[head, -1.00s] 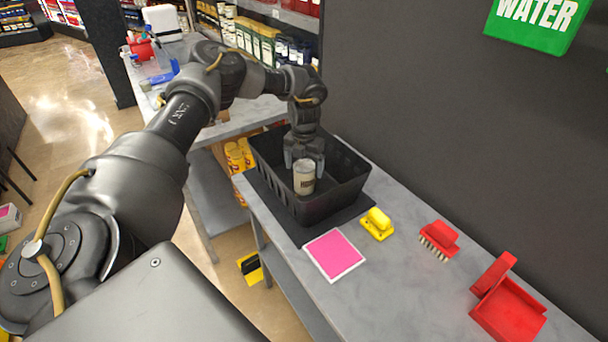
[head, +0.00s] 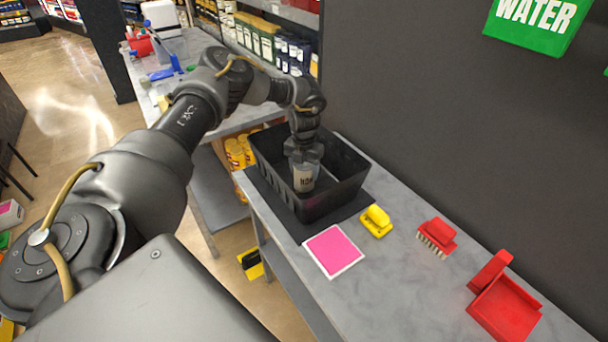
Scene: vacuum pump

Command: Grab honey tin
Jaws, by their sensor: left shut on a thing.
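The honey tin (head: 303,180) is a small pale can with a dark label, upright inside the black basket (head: 335,193) on the grey counter. My left gripper (head: 304,163) reaches down into the basket from above and is shut on the tin's upper part. The gripper's fingers hide the top of the tin. I cannot tell whether the tin's base touches the basket floor. My right gripper does not show.
The basket sits on a dark mat. A dark wall (head: 450,130) stands behind.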

